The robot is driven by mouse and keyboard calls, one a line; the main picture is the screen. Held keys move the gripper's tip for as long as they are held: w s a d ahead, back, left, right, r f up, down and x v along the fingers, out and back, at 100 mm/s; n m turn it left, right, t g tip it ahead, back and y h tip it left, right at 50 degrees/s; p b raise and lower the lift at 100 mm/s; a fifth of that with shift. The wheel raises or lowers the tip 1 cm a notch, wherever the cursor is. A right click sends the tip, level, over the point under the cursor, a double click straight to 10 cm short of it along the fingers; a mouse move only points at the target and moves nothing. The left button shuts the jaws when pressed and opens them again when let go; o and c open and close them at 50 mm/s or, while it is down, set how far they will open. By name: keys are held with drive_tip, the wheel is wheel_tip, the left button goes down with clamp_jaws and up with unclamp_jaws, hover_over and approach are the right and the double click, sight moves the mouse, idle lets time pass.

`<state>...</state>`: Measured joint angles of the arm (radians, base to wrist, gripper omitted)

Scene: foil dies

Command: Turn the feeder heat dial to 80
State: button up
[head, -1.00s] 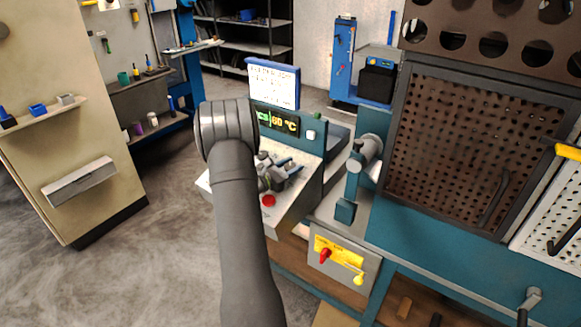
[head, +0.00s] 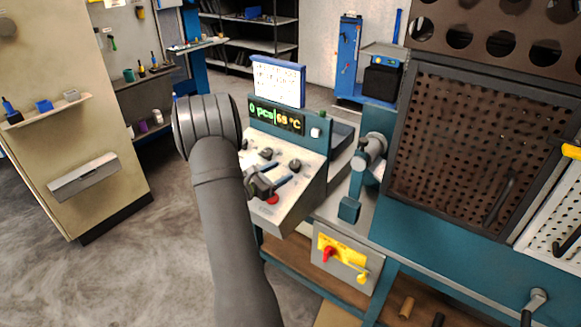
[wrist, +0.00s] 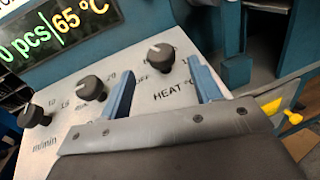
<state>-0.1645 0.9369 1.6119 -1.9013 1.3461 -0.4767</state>
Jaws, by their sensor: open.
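The feeder heat dial (wrist: 161,57) is a black knob above the word HEAT, its white mark toward the upper left in the wrist view. In the head view the dial (head: 295,166) is at the right of the sloped panel. The display (head: 276,117) reads 0 pcs and what looks like 65 °C; the wrist view shows 65 °C on this display (wrist: 60,28). My gripper (head: 279,174) is open and empty, drawn back from the dial in the head view. In the wrist view, its blue fingers (wrist: 161,68) lie either side of the dial, apart from it.
Two other black knobs, a middle one (wrist: 92,88) and a left one (wrist: 33,115), share the panel. A red button (head: 272,199) is at the panel's front. A teal press-like tool (head: 362,175) stands close on the right. A white sign (head: 277,81) tops the display.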

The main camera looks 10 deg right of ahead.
sight(293, 165)
drive_tip(key=v, duration=1)
drive_tip(key=x, duration=1.7)
drive_tip(key=shift+w+d, duration=0.1)
drive_tip(key=shift+d, duration=0.1)
